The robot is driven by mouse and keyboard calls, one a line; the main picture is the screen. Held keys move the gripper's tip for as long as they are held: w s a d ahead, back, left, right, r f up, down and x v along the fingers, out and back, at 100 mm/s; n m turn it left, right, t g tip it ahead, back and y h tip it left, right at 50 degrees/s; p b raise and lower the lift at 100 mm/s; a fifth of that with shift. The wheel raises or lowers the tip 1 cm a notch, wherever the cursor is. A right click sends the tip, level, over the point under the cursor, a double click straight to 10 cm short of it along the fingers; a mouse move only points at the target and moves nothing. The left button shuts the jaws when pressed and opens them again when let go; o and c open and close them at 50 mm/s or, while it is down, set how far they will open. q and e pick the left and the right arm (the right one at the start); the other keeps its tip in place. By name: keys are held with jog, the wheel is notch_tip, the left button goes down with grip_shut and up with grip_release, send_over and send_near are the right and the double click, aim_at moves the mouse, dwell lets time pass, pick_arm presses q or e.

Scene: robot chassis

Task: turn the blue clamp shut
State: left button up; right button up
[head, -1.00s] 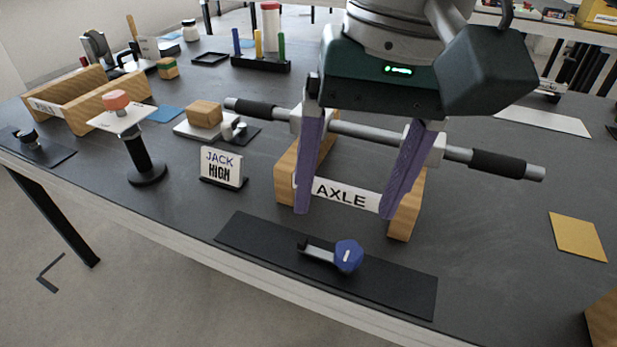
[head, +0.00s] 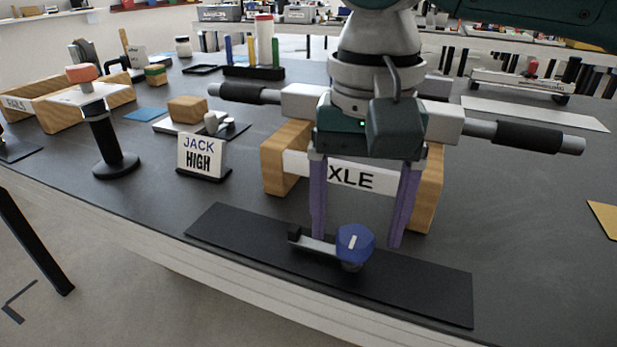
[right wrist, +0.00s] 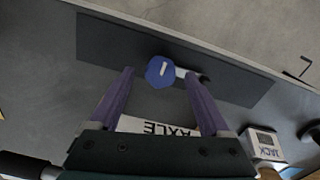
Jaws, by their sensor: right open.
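The blue clamp (head: 354,242) is a blue knob with a white mark on top and a grey arm (head: 318,245) reaching left to a dark block. It sits on a black mat (head: 420,285) at the table's front edge. It also shows in the right wrist view (right wrist: 160,70), just beyond the fingertips. My right gripper (head: 357,240) is open, its two purple fingers pointing down, apart, on the far side of the knob. In the right wrist view my right gripper (right wrist: 160,75) has nothing between its fingers but a view of table and knob. My left gripper is not in view.
Table to the right is mostly clear.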

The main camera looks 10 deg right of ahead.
jog(key=shift+f, duration=0.55)
jog(key=shift+c, duration=0.2)
grip_shut()
dwell(0.4)
